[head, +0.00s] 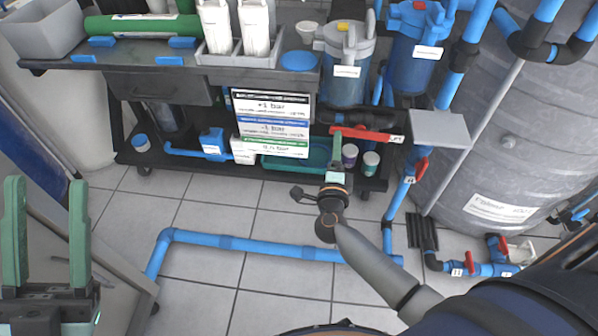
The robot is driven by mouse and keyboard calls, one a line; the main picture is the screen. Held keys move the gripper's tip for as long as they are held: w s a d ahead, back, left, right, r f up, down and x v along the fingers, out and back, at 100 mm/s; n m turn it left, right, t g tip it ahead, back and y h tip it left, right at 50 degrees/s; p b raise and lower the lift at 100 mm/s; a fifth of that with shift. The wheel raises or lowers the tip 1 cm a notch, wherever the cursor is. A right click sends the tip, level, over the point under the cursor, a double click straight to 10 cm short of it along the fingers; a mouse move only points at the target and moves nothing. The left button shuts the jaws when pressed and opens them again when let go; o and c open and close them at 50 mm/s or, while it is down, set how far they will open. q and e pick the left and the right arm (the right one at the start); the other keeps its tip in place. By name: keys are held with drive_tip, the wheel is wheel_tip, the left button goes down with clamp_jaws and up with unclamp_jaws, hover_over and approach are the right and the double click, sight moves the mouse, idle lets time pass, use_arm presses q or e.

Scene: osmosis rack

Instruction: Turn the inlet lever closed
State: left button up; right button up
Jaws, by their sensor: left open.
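A long red lever (362,134) lies roughly level across the pipework below the clear filter housing, with a small white tag at its right end. I cannot read a label that names it as the inlet lever. My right gripper (337,140) is seen edge-on, with its green fingertips at the lever's left end. I cannot tell whether they touch it or how far they are apart. My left gripper (46,195) is open and empty at the lower left, far from the lever.
Other red levers sit on the blue pipe (421,168) to the right and on low pipes (469,262) near the floor. A sign (271,124) hangs left of my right gripper. A grey tank (530,130) stands at right. A blue floor pipe (250,246) crosses the tiles.

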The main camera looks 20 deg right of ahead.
drive_tip(key=p+v, duration=0.2)
drive_tip(key=v, duration=0.7)
drive_tip(key=s+a+r+n+t+y+p, duration=0.1)
drive_tip(key=a+r+n+t+y+p, duration=0.2)
drive_tip(key=a+r+n+y+p, duration=0.7)
drive_tip(key=s+a+r+n+g+y+p, duration=0.2)
drive_tip(key=s+r+n+g+p, duration=0.3)
drive_tip(key=s+n+p, duration=0.3)
drive_tip(key=n+y+p, duration=0.1)
drive_tip(key=n+p, duration=0.3)
drive_tip(key=p, duration=0.1)
drive_tip(key=shift+n+g, duration=0.4)
drive_tip(key=shift+s, duration=0.1)
